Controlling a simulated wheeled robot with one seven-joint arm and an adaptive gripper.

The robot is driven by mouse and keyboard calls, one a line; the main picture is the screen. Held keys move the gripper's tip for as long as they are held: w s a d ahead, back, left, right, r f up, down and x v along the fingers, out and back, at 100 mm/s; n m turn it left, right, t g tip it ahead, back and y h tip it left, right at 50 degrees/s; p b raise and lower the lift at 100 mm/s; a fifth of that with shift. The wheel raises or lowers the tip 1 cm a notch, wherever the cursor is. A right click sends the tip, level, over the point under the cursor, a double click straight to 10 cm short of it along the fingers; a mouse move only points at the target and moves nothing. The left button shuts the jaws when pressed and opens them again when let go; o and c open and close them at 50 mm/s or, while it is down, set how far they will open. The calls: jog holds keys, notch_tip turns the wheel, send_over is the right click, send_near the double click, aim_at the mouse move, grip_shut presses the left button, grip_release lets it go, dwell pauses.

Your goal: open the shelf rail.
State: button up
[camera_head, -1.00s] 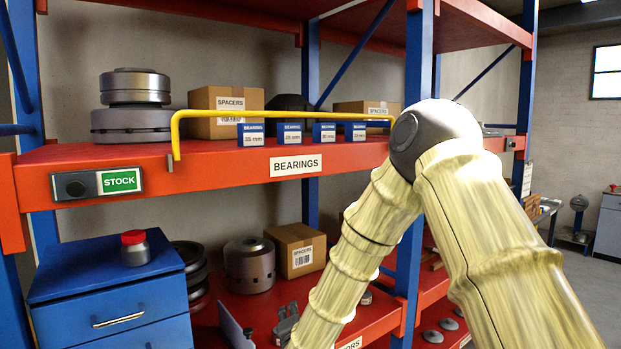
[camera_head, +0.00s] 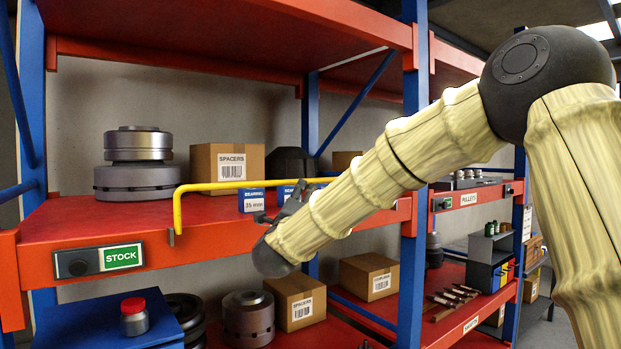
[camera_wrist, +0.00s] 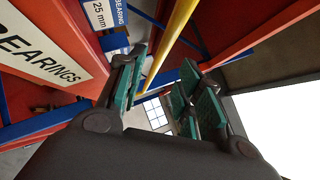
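The yellow shelf rail (camera_head: 220,186) runs along the front of the red shelf, its bent left end (camera_head: 177,212) coming down at the shelf edge. Its right part is hidden behind my arm. My gripper (camera_head: 284,208) is at the shelf front near the middle of the rail, partly hidden by my own wrist. In the wrist view my gripper (camera_wrist: 160,68) is open, with green pads apart. The rail (camera_wrist: 174,40) shows between and beyond the fingers there; I cannot tell whether they touch it.
The BEARINGS label (camera_wrist: 40,55) is close to the left finger. A blue cabinet (camera_head: 85,318) is below left.

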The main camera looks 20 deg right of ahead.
aim_at(309, 183)
jog(key=p+x, duration=0.3)
jog(key=x, duration=0.4)
jog(key=shift+r+p, duration=0.15)
jog(key=shift+p, duration=0.25)
jog(key=shift+w+d+r+p, duration=0.1)
jog(key=shift+w+d+p, duration=0.2)
jog(key=shift+w, duration=0.2)
